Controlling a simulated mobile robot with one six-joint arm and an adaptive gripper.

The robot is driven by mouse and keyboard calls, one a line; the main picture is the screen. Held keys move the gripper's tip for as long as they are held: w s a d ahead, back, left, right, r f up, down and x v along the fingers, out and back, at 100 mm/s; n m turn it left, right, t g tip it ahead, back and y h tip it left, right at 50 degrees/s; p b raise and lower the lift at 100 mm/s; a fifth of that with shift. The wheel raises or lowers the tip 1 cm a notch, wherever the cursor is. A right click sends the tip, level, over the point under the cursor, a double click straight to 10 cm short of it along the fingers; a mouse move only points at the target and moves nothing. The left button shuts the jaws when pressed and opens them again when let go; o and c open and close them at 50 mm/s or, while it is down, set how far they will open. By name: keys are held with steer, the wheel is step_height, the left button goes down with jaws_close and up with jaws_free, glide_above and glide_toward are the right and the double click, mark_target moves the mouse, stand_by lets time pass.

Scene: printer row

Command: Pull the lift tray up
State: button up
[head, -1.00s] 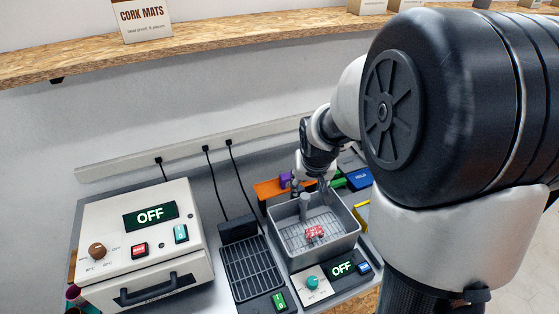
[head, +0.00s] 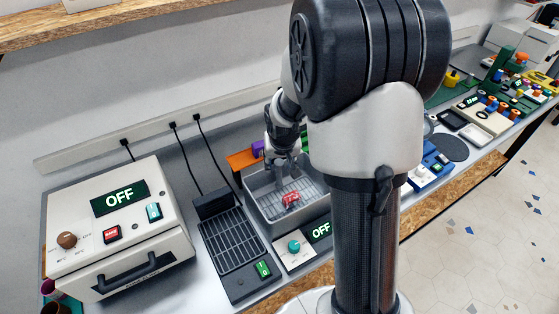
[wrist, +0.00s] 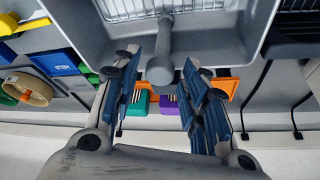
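The lift tray is a wire grid (head: 282,205) inside a grey rectangular basin (head: 262,212), with a red object (head: 291,199) lying on it. A grey post with a rounded knob (wrist: 160,70) rises from the tray in the wrist view, close to the basin wall. My gripper (wrist: 163,92) is open, with its blue-padded fingers apart on either side of the knob's line. A gap shows between each finger and the knob. In the head view my gripper (head: 286,166) is over the back part of the basin, and its fingertips are hard to make out.
A control panel reading OFF (head: 320,231) sits in front of the basin. A dark grille (head: 231,243) and a white machine (head: 118,225) stand to the left. An orange rack (head: 241,158) is behind the basin. Blue and green items (head: 430,163) lie to the right.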

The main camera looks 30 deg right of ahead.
jaws_close()
stand_by(0.4)
steer(key=shift+r, duration=0.1)
step_height(320, 180, up, 7)
steer(key=p, duration=0.4)
steer(key=shift+w+r+p, duration=0.1)
steer(key=shift+r+p, duration=0.05)
steer(key=shift+p, duration=0.15)
steer(key=shift+c, duration=0.8)
jaws_free()
steer(key=o, duration=0.4)
